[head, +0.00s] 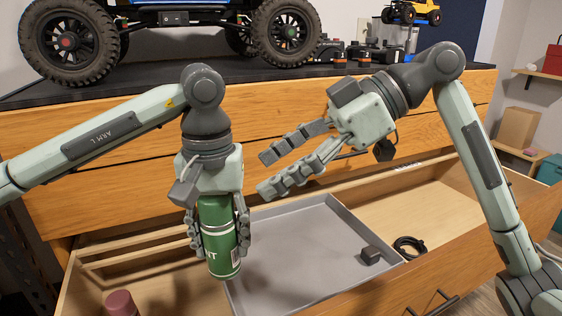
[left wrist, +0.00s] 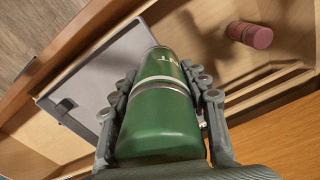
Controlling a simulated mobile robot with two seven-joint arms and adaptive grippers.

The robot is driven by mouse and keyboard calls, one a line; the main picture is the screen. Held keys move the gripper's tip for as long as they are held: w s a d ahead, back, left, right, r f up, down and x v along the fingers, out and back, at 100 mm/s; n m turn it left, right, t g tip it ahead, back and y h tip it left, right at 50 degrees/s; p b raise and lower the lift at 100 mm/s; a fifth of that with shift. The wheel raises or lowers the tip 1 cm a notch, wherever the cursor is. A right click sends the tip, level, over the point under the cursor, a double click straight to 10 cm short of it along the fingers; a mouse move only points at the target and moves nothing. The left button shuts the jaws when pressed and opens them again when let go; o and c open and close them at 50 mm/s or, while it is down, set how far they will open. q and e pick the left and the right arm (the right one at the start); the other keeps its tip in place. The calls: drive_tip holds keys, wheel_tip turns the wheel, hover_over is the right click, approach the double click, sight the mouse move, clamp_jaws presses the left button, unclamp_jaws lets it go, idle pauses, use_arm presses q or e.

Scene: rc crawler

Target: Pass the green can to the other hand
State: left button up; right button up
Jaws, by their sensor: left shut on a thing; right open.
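The green can (head: 220,240) is upright with silver bands and white lettering. My left gripper (head: 219,245) points down and is shut on it, one finger on each side, above the open drawer. In the left wrist view the can (left wrist: 160,115) fills the space between the fingers of my left gripper (left wrist: 165,85). My right gripper (head: 262,173) is open and empty, to the right of and above the can, its fingers pointing left toward my left gripper. The can and the right gripper are apart.
The open wooden drawer (head: 450,205) holds a grey tray (head: 290,235) with a small dark block (head: 370,254). A black cable coil (head: 410,246) and a dark red cylinder (head: 121,303) lie in the drawer. A large-wheeled crawler (head: 68,41) stands on the dark top behind.

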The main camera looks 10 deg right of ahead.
sight(215, 199)
drive_tip(key=x, duration=1.1)
drive_tip(key=shift+a+f, duration=0.15)
drive_tip(key=shift+f, duration=0.05)
drive_tip(key=c, duration=1.4)
use_arm(q)
drive_tip(key=o, duration=1.4)
drive_tip(key=shift+c, duration=0.2)
wheel_tip(215, 199, up, 8)
drive_tip(key=shift+f, duration=0.25)
